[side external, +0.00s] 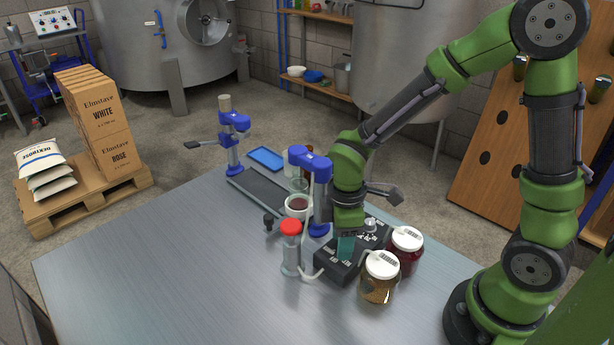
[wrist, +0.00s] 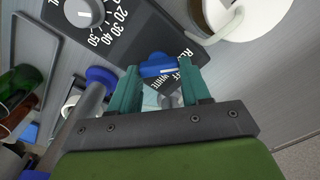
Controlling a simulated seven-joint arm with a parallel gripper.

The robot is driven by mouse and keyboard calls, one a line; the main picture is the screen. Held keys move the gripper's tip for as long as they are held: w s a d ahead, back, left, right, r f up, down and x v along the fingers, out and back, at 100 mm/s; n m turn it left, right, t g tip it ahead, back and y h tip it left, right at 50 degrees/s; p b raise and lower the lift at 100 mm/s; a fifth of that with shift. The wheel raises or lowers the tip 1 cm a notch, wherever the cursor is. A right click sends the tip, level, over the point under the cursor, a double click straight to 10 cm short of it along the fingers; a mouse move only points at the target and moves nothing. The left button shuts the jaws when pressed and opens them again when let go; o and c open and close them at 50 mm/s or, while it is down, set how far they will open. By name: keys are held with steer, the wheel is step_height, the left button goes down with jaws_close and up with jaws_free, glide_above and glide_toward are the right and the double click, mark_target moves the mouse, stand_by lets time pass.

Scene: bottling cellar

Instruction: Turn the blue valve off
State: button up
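The blue valve (wrist: 157,64) is a small lobed knob on the dark control box (wrist: 125,30), with a white line on it. The labels RED, OFF and WHITE are around it, partly covered. The white line lies toward the right of the picture; I cannot tell its exact setting. My gripper (wrist: 160,80) has its two teal fingers apart, with the valve between or just beyond their tips. In the side external view my gripper (side external: 346,245) points down over the control box (side external: 333,268). The valve is hidden there.
Two white-lidded jars, amber (side external: 379,289) and red (side external: 409,263), stand close right of the box. A red-capped cylinder (side external: 291,256) and a blue clamp column (side external: 320,195) stand close left. A pale hose runs near the box. The table's front left is clear.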

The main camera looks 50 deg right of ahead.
steer(key=c, duration=0.5)
steer(key=shift+m, duration=0.3)
steer(key=m, duration=0.9)
steer(key=shift+w+d, duration=0.1)
steer(key=shift+d, duration=0.1)
stand_by(0.3)
steer(key=o, duration=1.1)
steer(key=shift+c, duration=0.2)
